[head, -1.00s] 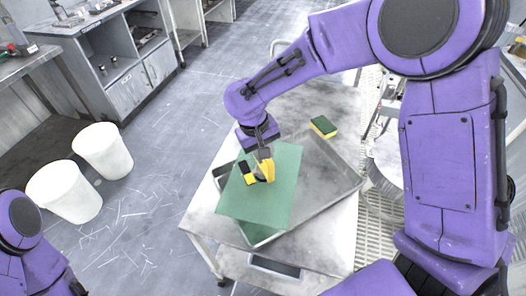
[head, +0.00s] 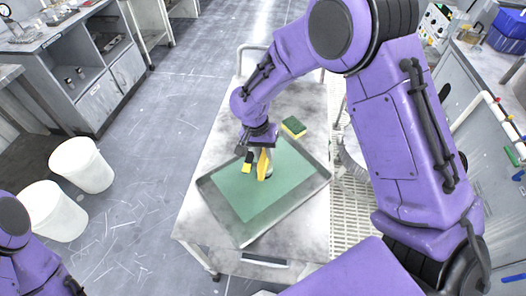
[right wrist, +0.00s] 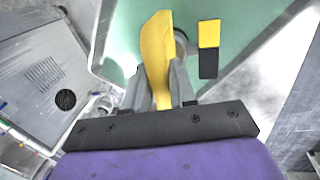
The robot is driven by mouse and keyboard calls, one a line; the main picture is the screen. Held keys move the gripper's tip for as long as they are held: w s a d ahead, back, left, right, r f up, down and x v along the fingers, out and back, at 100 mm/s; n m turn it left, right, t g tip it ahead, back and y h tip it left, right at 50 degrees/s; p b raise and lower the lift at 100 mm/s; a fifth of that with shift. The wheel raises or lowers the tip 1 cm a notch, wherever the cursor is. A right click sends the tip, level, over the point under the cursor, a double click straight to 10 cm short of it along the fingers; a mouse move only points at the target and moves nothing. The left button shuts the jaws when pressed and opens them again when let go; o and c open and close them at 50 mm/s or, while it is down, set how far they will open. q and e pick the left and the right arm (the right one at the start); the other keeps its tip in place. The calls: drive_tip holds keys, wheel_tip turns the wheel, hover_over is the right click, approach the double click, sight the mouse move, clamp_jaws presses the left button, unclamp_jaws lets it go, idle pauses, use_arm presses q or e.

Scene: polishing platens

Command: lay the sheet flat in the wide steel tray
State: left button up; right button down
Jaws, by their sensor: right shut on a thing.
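The green sheet (head: 244,198) lies inside the wide steel tray (head: 323,178) on the table, looking flat or nearly so, its edges within the tray's rim.
A green-and-yellow sponge (head: 294,127) lies on the table (head: 205,232) just behind the tray. Two white bins (head: 55,210) stand on the floor at the left.

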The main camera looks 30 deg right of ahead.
drive_tip(key=shift+a+f, duration=0.1)
drive_tip(key=shift+f, duration=0.15)
drive_tip(key=shift+f+b, duration=1.25)
drive_tip(key=shift+f, duration=1.9)
drive_tip(key=shift+f, duration=0.15)
drive_tip(key=c, duration=0.8)
unclamp_jaws()
drive_tip(key=shift+s, duration=0.1)
drive_tip(key=shift+c, duration=0.2)
drive_tip(key=shift+f, duration=0.1)
